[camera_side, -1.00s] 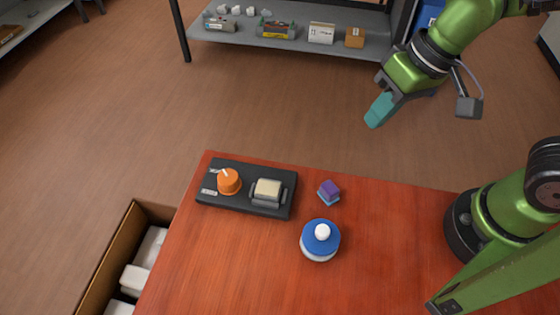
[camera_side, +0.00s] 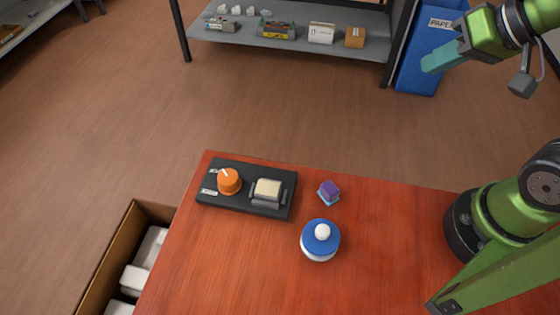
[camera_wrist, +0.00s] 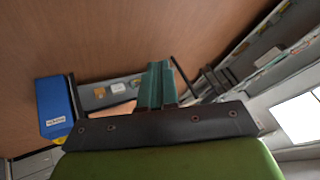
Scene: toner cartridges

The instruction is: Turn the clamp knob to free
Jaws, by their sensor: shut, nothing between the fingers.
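The orange clamp knob (camera_side: 229,181) sits at the left end of a black base plate (camera_side: 224,206) on the red table. A white pointer mark on its top points to the upper left, toward the upper of two small white labels beside it; their text is too small to read. A cream block (camera_side: 268,189) sits in a dark holder on the right of the plate. My gripper (camera_side: 430,63), with teal fingers, is shut and empty, high at the upper right, far from the knob. Its fingers also show in the wrist view (camera_wrist: 157,84), where the knob is out of sight.
A blue-lidded white round container (camera_side: 320,240) and a small purple and light-blue block (camera_side: 329,192) stand right of the plate. A cardboard box (camera_side: 97,271) with white items is left of the table. A grey shelf (camera_side: 290,43) and blue paper bin (camera_side: 424,75) stand behind.

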